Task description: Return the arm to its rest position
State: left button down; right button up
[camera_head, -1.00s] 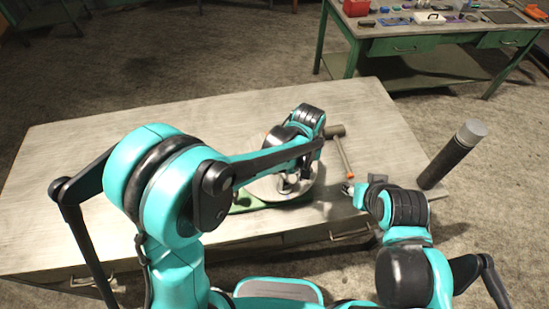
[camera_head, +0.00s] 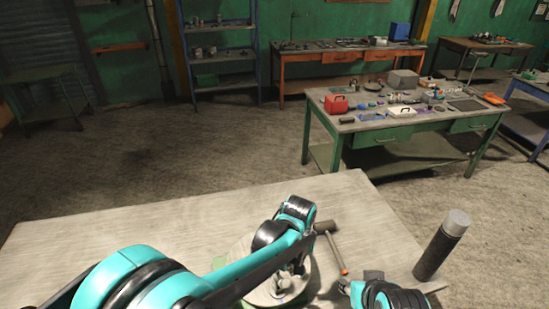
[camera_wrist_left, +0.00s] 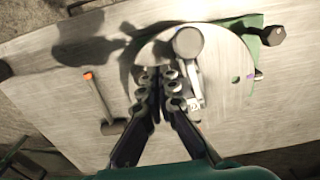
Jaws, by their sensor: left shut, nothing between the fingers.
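My left arm reaches in from the left over the workbench (camera_head: 150,222). My left gripper (camera_head: 288,266) is over a pale round disc (camera_head: 262,292) on the bench and is partly hidden by its own wrist. In the left wrist view my left gripper (camera_wrist_left: 163,75) is shut and empty above the disc (camera_wrist_left: 228,75). A dark-headed knob or post (camera_wrist_left: 188,42) stands close beside the fingers. My right gripper (camera_head: 370,277) is at the bottom edge near the bench's right side; its fingers are too unclear to judge.
A hammer (camera_head: 334,245) lies right of the disc; it also shows in the left wrist view (camera_wrist_left: 103,105). A dark cylinder with a grey top (camera_head: 442,245) stands at the right. A green bench with tools (camera_head: 390,130) is behind. The bench's left part is clear.

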pick_arm(q)
jog(key=shift+a, duration=0.15)
pick_arm(e)
jog(key=shift+f, duration=0.1)
notch_tip(320, 180, down, 14)
jog(key=b, duration=1.4)
jog(key=shift+f+b, duration=0.25)
jog(key=shift+b, duration=0.15)
pick_arm(q)
jog(key=s+a+f+m+t, duration=0.1)
jog(key=s+a+t, duration=0.1)
jog(key=a, duration=0.5)
jog(key=s+a+f+m+t, duration=0.1)
jog(key=s+a+f+t, duration=0.1)
jog(key=s+a, duration=0.2)
jog(key=s+a+f+m+t, duration=0.1)
jog(key=s+a+t, duration=0.2)
jog(key=a, duration=0.7)
jog(key=shift+s+a+f, duration=0.15)
jog(key=shift+s+f, duration=0.15)
jog(key=shift+s, duration=0.2)
pick_arm(e)
jog(key=shift+o, duration=0.9)
jog(key=shift+f, duration=0.15)
jog(key=shift+w, duration=0.1)
